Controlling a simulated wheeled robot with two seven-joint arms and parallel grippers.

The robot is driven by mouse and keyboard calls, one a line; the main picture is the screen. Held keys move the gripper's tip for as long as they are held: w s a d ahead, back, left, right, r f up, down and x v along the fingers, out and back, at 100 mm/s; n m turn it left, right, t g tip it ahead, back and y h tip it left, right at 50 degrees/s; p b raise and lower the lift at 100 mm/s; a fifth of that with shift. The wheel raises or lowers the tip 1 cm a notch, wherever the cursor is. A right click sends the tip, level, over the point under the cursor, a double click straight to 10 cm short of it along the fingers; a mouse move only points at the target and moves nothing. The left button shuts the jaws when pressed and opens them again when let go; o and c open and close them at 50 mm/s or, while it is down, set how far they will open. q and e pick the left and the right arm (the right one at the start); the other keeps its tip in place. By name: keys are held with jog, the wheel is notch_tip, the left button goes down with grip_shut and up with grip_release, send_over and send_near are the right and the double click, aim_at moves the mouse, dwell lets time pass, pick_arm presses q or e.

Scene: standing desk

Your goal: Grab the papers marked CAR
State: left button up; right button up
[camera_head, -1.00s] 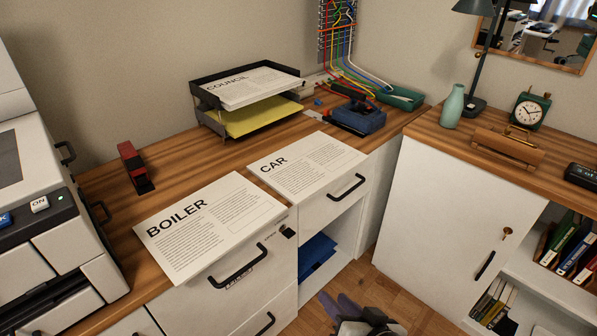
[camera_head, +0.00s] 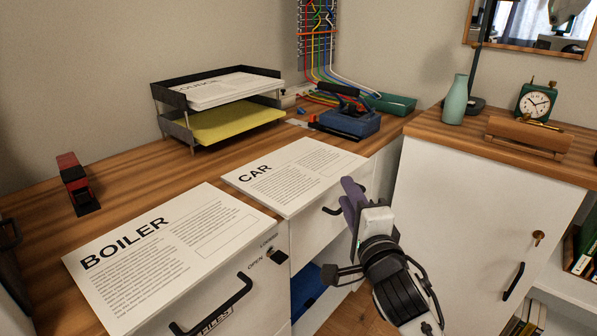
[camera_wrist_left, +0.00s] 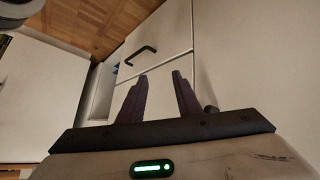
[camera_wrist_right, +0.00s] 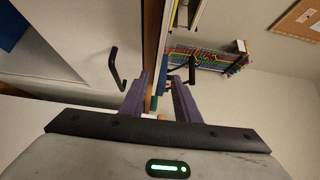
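The papers marked CAR (camera_head: 295,177) lie flat on the wooden desk top at its front edge, above a drawer. The similar papers marked BOILER (camera_head: 170,262) lie nearer, to the left. My right gripper (camera_head: 350,190) is just off the right front corner of the CAR papers. In the right wrist view its two purple fingers (camera_wrist_right: 160,78) are apart with nothing clearly held between them, pointing along the desk edge. My left gripper is outside the head view. In the left wrist view its fingers (camera_wrist_left: 159,76) are apart and empty, facing white drawer fronts.
A black two-level tray (camera_head: 160,95) holds white papers on top and yellow ones below. A red stapler (camera_head: 75,182) and a blue hole punch (camera_head: 348,122) stand on the desk. Drawer handles (camera_head: 215,305) stick out in front. A white cabinet (camera_head: 450,210) stands to the right.

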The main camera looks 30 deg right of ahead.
aim_at(338, 183)
jog(key=x, duration=0.3)
jog(key=b+x, duration=0.1)
jog(key=x, duration=0.1)
jog(key=shift+w+a+f, duration=0.25)
grip_shut()
jog(key=shift+r, duration=0.1)
